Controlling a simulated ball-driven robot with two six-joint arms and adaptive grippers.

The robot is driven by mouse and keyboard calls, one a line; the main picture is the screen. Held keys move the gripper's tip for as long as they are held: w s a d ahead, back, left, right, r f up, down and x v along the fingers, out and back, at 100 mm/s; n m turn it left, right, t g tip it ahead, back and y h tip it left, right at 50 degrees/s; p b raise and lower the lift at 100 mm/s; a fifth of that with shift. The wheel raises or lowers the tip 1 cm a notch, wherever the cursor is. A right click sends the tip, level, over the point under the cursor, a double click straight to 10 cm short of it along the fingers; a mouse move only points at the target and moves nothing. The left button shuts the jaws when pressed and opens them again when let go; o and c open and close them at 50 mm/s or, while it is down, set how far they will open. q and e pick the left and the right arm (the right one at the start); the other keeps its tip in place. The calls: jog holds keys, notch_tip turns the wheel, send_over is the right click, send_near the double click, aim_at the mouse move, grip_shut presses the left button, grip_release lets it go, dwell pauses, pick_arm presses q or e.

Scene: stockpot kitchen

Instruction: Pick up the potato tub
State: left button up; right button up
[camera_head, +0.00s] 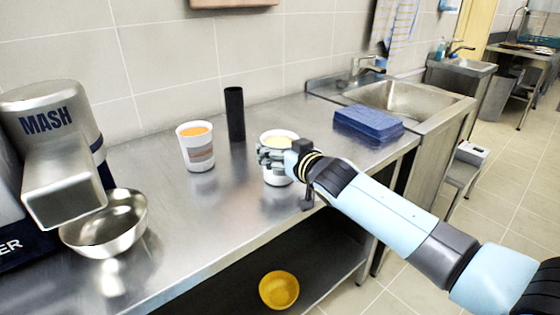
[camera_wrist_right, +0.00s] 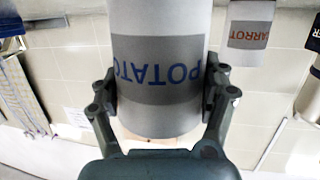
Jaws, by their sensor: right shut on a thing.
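The potato tub (camera_head: 279,177) is a white cylinder with a pale yellow top, standing at the counter's front part in the head view. My right gripper (camera_head: 270,157) is shut around its side. In the right wrist view the tub (camera_wrist_right: 158,70) fills the middle, with a grey band reading "POTATO", upside down. The gripper's fingers (camera_wrist_right: 162,105) press on both sides of it. In the head view I cannot tell whether the tub's base touches the counter. My left gripper does not show.
A carrot tub (camera_head: 198,150) with orange content stands to the left, and a black cylinder (camera_head: 235,113) behind. A blue block (camera_head: 368,123) lies right, near the sink (camera_head: 404,98). A steel bowl (camera_head: 106,226) sits under the MASH machine (camera_head: 60,150). A yellow bowl (camera_head: 279,290) is below.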

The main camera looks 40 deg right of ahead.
jog(key=shift+r, duration=0.15)
jog(key=c, duration=0.3)
jog(key=shift+r, duration=0.1)
